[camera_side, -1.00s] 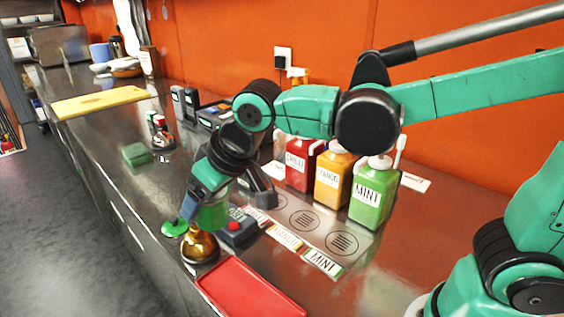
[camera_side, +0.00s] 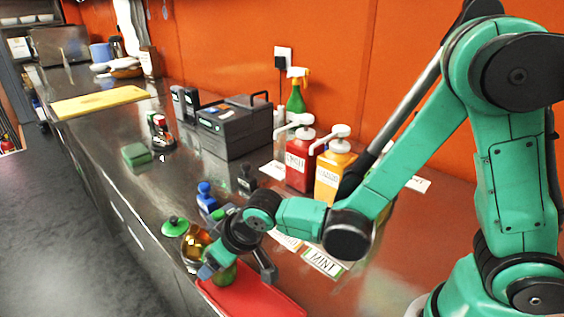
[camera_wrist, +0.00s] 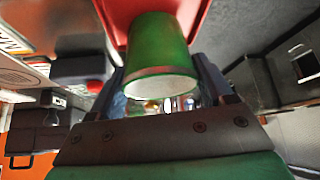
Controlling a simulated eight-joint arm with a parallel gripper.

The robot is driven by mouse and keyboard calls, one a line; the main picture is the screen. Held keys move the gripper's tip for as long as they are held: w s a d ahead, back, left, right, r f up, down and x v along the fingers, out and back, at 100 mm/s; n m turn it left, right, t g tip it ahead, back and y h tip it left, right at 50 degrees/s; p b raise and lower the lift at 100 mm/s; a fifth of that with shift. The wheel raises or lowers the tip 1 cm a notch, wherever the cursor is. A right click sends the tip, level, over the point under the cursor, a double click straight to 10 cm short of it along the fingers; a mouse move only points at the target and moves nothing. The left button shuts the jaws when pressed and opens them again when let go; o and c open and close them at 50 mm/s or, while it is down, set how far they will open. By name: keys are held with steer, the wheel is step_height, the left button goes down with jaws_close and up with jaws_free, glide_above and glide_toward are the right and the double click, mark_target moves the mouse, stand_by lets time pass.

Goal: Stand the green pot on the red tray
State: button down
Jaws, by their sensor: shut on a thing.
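The green pot (camera_side: 226,277) is between the fingers of my gripper (camera_side: 236,274), which is shut on it. In the side view the pot is at the far left end of the red tray (camera_side: 272,301), partly hidden by my gripper. In the wrist view the pot (camera_wrist: 158,48) has its pale open end towards the camera, with the red tray (camera_wrist: 196,14) behind it. I cannot tell whether the pot's base touches the tray.
A brass pot (camera_side: 196,241) and a green lid (camera_side: 175,226) stand just left of the tray. Red (camera_side: 299,165) and orange (camera_side: 333,176) pump bottles stand behind, by labels on the counter. The tray's right part is clear.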

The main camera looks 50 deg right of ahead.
steer(key=shift+f, duration=0.3)
jaws_free()
steer(key=shift+f, duration=0.1)
steer(key=v, duration=1.2)
steer(key=s+d+r+m+h, duration=0.1)
steer(key=d+m, duration=0.1)
steer(key=d, duration=0.9)
steer(key=shift+d+m+t+h, duration=0.3)
steer(key=shift+d+m+t, duration=0.05)
steer(key=shift+m+t, duration=0.05)
steer(key=shift+s, duration=0.15)
